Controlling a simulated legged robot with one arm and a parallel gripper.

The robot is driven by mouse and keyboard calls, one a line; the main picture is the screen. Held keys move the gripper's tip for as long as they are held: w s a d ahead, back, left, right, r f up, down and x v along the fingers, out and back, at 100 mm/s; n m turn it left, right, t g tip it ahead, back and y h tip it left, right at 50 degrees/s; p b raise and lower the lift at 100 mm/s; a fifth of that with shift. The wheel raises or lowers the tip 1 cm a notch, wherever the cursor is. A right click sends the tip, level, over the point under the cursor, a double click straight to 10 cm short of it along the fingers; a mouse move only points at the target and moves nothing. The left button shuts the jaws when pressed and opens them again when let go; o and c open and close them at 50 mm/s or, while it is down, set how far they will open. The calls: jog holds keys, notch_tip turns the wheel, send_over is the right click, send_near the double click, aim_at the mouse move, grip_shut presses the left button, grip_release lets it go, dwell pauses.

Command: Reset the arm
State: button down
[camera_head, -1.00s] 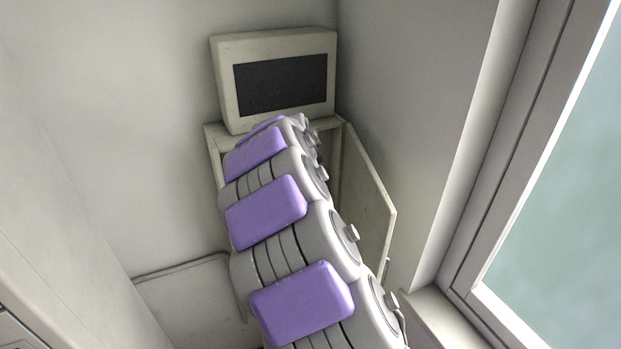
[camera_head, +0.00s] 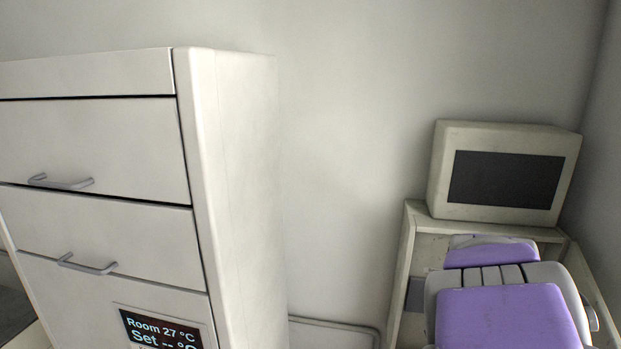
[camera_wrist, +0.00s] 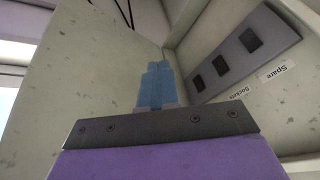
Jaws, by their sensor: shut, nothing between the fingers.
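My gripper (camera_wrist: 156,88) shows in the wrist view as two light blue fingers pressed together, with nothing between them. It points into a pale cabinet interior, near a grey panel with dark square sockets (camera_wrist: 222,65). In the head view my purple and grey arm (camera_head: 505,315) is at the lower right, in front of the open cabinet (camera_head: 400,265) under a monitor. The gripper itself is hidden there behind the arm.
A beige monitor (camera_head: 508,175) stands on the cabinet. A tall white drawer unit (camera_head: 235,200) with a display (camera_head: 160,330) stands at left. Labels reading "Spare" (camera_wrist: 277,73) and "Sockets" (camera_wrist: 231,97) are beside the panel. Bare wall lies between the drawer unit and cabinet.

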jog(key=s+a+f+n+g+y+b, duration=0.1)
jog(key=s+a+f+n, duration=0.2)
jog(key=s+a, duration=0.3)
jog(key=s+a+f+n+g+y+b, duration=0.1)
jog(key=s+a+f+n+g, duration=0.1)
jog(key=s+a+n, duration=0.4)
jog(key=s+a+f+n+g+y+b, duration=0.1)
jog(key=s+a+f+n, duration=0.3)
jog(key=s, duration=1)
jog(key=shift+s+a+n+g+y+b, duration=0.3)
jog(key=shift+s+a, duration=0.05)
jog(key=shift+a, duration=1.4)
jog(key=shift+d, duration=0.25)
jog(key=shift+a, duration=0.1)
